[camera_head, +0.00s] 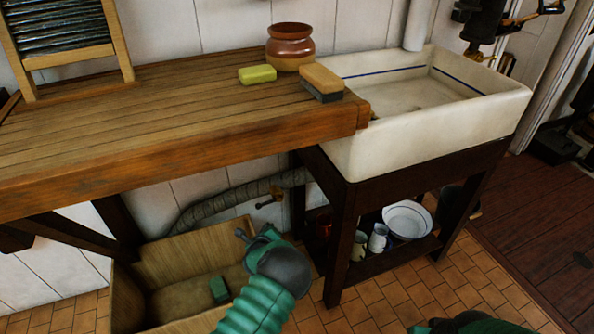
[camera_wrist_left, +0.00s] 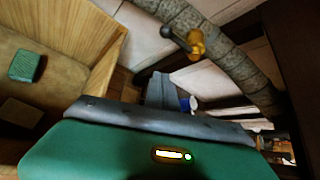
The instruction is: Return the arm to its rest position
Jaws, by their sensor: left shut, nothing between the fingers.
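My left arm (camera_head: 255,305), green with a dark grey wrist, reaches up from the bottom of the head view. My left gripper (camera_head: 252,238) is shut and empty, over the right side of a wooden crate (camera_head: 190,247) below the counter. In the left wrist view its grey fingers (camera_wrist_left: 160,88) point away from the camera, with nothing held. Part of my right arm (camera_head: 462,323) shows at the bottom edge of the head view. Its dark gripper tip (camera_head: 428,327) is only partly visible, so its jaws cannot be judged.
A green block (camera_head: 219,289) lies in the crate. The wooden counter (camera_head: 150,110) overhangs it. A ribbed hose (camera_head: 235,195) and brass tap (camera_wrist_left: 196,43) are close behind the gripper. The sink stand's leg (camera_head: 341,245) is to its right. Tiled floor in front is open.

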